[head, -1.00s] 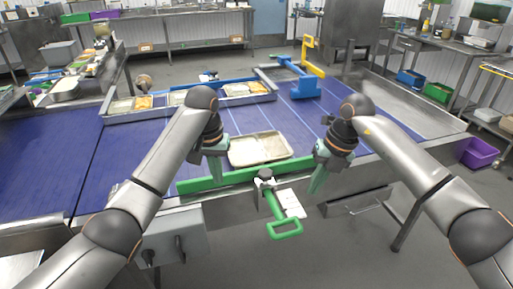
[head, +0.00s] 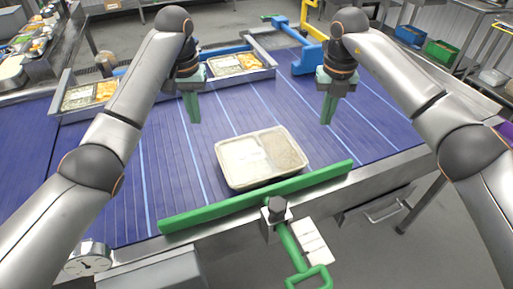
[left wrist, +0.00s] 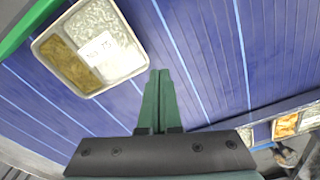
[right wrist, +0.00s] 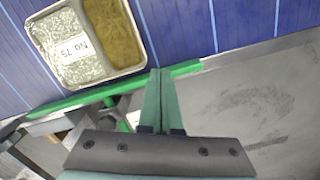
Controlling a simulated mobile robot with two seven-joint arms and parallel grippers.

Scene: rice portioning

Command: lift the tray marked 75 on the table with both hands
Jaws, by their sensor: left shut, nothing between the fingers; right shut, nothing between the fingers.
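The tray marked 75 (head: 222,160) lies flat on the blue table behind the green rail. It has two compartments, one with whitish rice and one with brownish filling. Its label reads "No 75" in the left wrist view (left wrist: 143,68) and the right wrist view (right wrist: 30,28). My left gripper (head: 194,122) is shut and empty, above the table beyond the tray's far left side. My right gripper (head: 327,122) is shut and empty, above the table beyond the tray's far right side. Neither gripper touches the tray.
A green rail (head: 255,197) runs along the table's front edge, with a green handle (head: 290,245) below it. Filled trays (head: 235,64) stand in a metal channel (head: 268,72) at the back. A blue fixture (head: 310,58) stands at the back right. The blue surface around the tray is clear.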

